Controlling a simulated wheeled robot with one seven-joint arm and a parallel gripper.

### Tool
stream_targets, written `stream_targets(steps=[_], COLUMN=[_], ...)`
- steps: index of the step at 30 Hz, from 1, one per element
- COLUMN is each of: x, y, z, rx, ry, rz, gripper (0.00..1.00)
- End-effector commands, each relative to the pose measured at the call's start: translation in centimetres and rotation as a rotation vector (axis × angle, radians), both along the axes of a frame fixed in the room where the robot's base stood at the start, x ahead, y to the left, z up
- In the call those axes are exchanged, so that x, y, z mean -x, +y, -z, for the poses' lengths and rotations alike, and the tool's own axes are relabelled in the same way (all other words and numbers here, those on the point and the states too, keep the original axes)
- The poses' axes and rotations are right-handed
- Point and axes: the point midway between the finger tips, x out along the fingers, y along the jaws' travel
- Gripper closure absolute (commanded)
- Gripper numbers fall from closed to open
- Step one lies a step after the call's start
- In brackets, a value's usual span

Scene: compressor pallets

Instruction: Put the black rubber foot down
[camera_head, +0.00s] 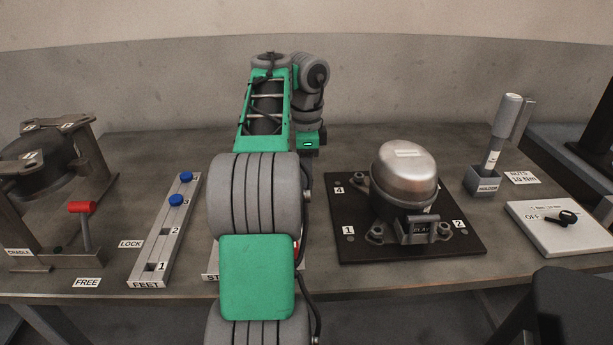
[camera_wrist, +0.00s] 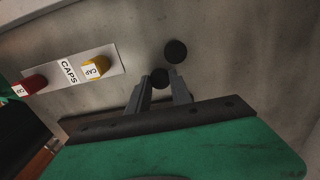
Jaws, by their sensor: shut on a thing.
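In the head view my own arm hides the fingers and the foot.
The wrist view shows a CAPS strip (camera_wrist: 112,57) with a yellow cap (camera_wrist: 96,66) and a red cap (camera_wrist: 34,84). In the head view the FEET rack (camera_head: 151,250) holds two blue-topped pieces (camera_head: 177,200). The compressor (camera_head: 405,175) stands on a black plate (camera_head: 345,215).

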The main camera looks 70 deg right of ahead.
Motion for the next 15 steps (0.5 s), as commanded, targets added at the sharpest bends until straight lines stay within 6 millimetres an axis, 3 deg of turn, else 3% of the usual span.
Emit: stream_targets(steps=[3,4,11,15], x=[0.0,-0.01,0.0,0.0], y=[0.01,0.0,0.01,0.01], z=[0.47,0.28,0.24,0.24], rx=[0.0,0.0,0.0,0.0], ry=[0.0,0.0,0.0,0.0], rz=[0.0,0.0,0.0,0.0], gripper=[1.0,0.72,0.53,0.53])
